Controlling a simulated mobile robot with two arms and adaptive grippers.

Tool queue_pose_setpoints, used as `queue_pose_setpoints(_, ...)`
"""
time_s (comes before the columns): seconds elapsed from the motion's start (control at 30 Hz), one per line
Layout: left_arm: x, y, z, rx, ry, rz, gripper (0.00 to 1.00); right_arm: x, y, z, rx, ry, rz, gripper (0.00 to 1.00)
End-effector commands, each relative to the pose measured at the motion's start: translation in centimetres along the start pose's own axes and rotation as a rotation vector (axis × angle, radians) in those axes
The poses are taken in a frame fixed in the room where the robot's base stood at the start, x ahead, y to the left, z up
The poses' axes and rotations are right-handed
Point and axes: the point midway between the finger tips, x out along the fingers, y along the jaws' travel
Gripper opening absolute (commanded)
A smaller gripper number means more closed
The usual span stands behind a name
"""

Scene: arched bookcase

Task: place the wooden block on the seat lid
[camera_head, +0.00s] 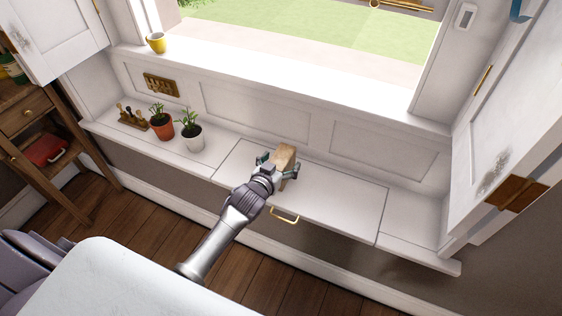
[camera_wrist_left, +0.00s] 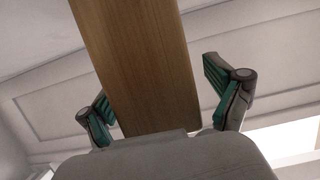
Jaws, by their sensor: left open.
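The wooden block (camera_head: 285,156) stands upright on the white seat lid (camera_head: 335,203), near the lid's back left part. A brass handle (camera_head: 284,215) sits at the lid's front edge. My left gripper (camera_head: 276,168) is at the block with its fingers spread to either side. In the left wrist view the block (camera_wrist_left: 143,65) rises between the open green-padded fingers (camera_wrist_left: 160,108), with a gap on the right side; contact on the left is unclear. My right gripper is not in view.
A potted plant in a white pot (camera_head: 192,137), one in a terracotta pot (camera_head: 162,125) and a small tool holder (camera_head: 132,118) stand on the bench left of the lid. A yellow mug (camera_head: 156,42) is on the sill. The lid's right part is clear.

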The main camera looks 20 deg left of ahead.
Motion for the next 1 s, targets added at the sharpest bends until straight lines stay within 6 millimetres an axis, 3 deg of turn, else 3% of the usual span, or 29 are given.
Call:
queue_pose_setpoints(0.33,-0.8,0.0,-0.3,0.000,-0.001,0.000,0.92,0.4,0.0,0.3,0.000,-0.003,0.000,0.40)
queue_pose_setpoints(0.73,-9.0,0.0,-0.3,-0.001,-0.002,0.000,0.92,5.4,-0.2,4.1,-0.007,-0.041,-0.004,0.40)
queue_pose_setpoints(1.0,-11.9,0.0,-0.2,0.000,-0.001,0.000,0.92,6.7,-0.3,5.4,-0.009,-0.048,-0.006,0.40)
